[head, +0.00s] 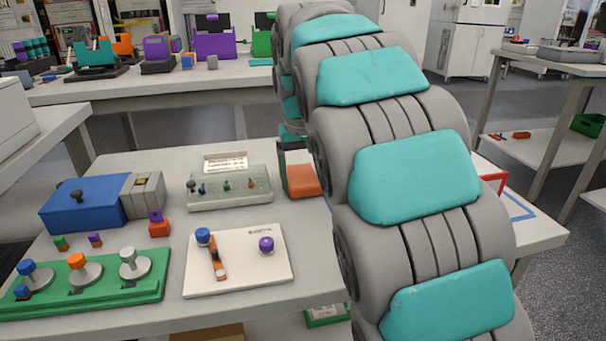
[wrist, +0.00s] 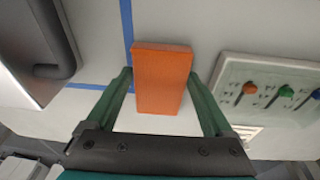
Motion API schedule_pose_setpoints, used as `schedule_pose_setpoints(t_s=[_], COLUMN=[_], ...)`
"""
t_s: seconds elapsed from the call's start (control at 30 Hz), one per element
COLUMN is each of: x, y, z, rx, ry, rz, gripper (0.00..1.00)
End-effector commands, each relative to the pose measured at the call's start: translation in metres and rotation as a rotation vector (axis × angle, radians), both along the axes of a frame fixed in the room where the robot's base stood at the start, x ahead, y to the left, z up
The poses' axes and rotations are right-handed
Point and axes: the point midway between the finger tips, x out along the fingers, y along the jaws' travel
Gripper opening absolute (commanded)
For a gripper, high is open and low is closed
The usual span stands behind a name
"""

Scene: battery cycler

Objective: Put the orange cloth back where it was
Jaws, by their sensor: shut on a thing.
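The orange cloth (wrist: 163,80) looks like a flat, stiff orange block in the wrist view. It sits between the two green fingers of my gripper (wrist: 161,73), which is shut on it. In the head view the cloth (head: 303,181) shows just left of my arm, right of the control box. My arm hides most of the gripper there. I cannot tell whether the cloth touches the table. Blue tape lines (wrist: 126,22) mark the pale table top beside the cloth in the wrist view. A blue tape corner (head: 521,208) shows at the table's right in the head view.
The control box (head: 229,188) with small knobs stands left of the cloth. A white board (head: 238,272), a green tray of knobs (head: 85,290) and a blue box (head: 85,204) fill the table's left. A red-edged thing (head: 494,183) shows right of my arm.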

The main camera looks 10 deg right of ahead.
Motion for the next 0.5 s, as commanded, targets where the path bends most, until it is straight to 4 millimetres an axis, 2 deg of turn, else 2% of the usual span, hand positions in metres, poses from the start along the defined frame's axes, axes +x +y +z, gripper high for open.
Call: schedule_pose_setpoints(t_s=[0.3, 0.33, 0.43, 0.5], x=[0.0002, 0.0002, 0.0003, 0.0003], y=[0.0000, 0.0000, -0.0001, 0.0000], z=[-0.0027, -0.0030, -0.0025, -0.0024], rx=[0.000, 0.000, 0.000, 0.000], ry=[-0.002, -0.002, -0.003, -0.003], rz=[0.000, 0.000, 0.000, 0.000], gripper=[0.00, 0.87, 0.99, 1.00])
